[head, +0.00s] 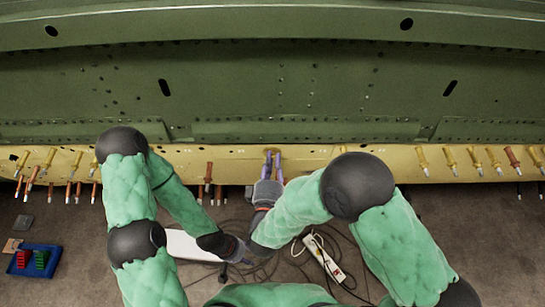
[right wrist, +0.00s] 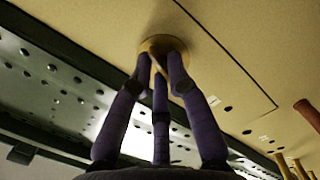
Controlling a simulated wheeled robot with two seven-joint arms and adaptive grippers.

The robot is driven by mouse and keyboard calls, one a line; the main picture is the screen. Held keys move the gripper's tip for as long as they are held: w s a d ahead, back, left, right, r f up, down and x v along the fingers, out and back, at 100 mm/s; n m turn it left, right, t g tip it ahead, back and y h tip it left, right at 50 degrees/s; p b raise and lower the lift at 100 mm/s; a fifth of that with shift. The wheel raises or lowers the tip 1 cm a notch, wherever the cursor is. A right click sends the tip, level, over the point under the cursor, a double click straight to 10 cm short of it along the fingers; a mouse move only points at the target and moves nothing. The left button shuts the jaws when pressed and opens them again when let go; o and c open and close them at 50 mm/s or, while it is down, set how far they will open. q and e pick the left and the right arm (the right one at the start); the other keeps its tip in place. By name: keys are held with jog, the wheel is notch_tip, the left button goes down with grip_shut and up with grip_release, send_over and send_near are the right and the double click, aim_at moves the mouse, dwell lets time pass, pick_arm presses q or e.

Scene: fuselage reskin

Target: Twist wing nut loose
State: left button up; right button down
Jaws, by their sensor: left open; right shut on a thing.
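The wing nut (right wrist: 157,42) is a gold-yellow fastener with a round base against the yellow skin panel (head: 225,160). It shows in the right wrist view at upper centre, partly hidden by my fingers. My right gripper (head: 272,156) has purple fingers reaching up to the yellow strip in the head view. In the right wrist view its fingers (right wrist: 162,72) are closed around the wing nut. My left gripper (head: 243,262) is low in the head view, over the floor and away from the strip. It is open, with nothing visible in it.
Rows of yellow and red-brown fasteners (head: 494,160) stick out along the strip on both sides. Below lie a power strip (head: 326,262) with cables, a white board (head: 190,245) and a blue tray (head: 34,261) with red and green items. The green fuselage (head: 270,95) spans the top.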

jog(key=shift+f+n+p, duration=0.1)
jog(key=shift+n+p, duration=0.65)
jog(key=shift+n, duration=1.15)
jog(key=c, duration=1.5)
grip_release()
jog(key=shift+o, duration=1.2)
jog(key=shift+w, duration=0.1)
jog(key=s+a+f, duration=0.1)
jog(key=s, duration=1.1)
jog(key=shift+a, duration=0.15)
jog(key=shift+f, duration=0.15)
